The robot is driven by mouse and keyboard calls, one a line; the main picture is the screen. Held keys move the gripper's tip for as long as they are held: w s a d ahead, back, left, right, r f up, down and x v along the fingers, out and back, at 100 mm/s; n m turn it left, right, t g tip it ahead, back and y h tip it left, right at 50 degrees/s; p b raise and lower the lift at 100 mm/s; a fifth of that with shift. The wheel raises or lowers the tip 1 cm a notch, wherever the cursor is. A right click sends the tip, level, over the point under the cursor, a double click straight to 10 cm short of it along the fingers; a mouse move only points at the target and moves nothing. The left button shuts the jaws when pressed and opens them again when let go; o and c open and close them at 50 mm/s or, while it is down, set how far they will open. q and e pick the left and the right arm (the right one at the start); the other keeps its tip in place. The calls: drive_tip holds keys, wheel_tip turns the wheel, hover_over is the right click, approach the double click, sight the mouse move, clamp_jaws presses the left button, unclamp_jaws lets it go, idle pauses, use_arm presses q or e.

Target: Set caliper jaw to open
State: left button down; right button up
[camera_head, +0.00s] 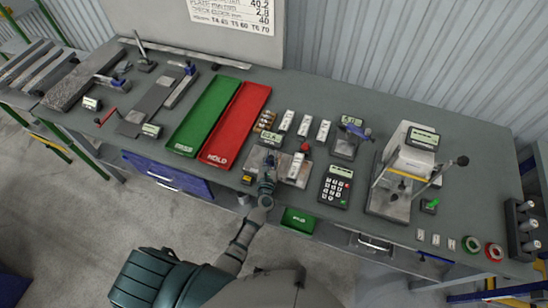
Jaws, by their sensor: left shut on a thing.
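A small gauge with a digital display (270,139) stands at the back of a grey metal plate (258,158) in the middle of the bench; it looks like the caliper, but its jaw is too small to make out. A pale block (297,165) stands on the plate's right side. My left gripper (268,172) reaches up from the front edge to the plate, just in front of the display. It is shut on a small part there, likely the caliper jaw, mostly hidden by the fingers. My right gripper is not in view.
A green tray (203,115) and a red HOLD tray (235,125) lie left of the plate. A keypad (337,186) and a lever stand (388,205) are on the right. Several pale blocks (305,126) stand behind. A green bin (299,221) hangs at the front edge.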

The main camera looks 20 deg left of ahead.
use_arm(q)
drive_tip(key=shift+a, duration=0.9)
drive_tip(key=c, duration=1)
unclamp_jaws()
drive_tip(key=shift+a, duration=0.1)
drive_tip(key=s, duration=0.4)
drive_tip(key=s+d, duration=0.1)
drive_tip(key=s, duration=0.2)
drive_tip(key=s+d, duration=0.1)
drive_tip(key=s, duration=0.3)
drive_tip(key=shift+s+d, duration=0.15)
drive_tip(key=shift+s, duration=0.2)
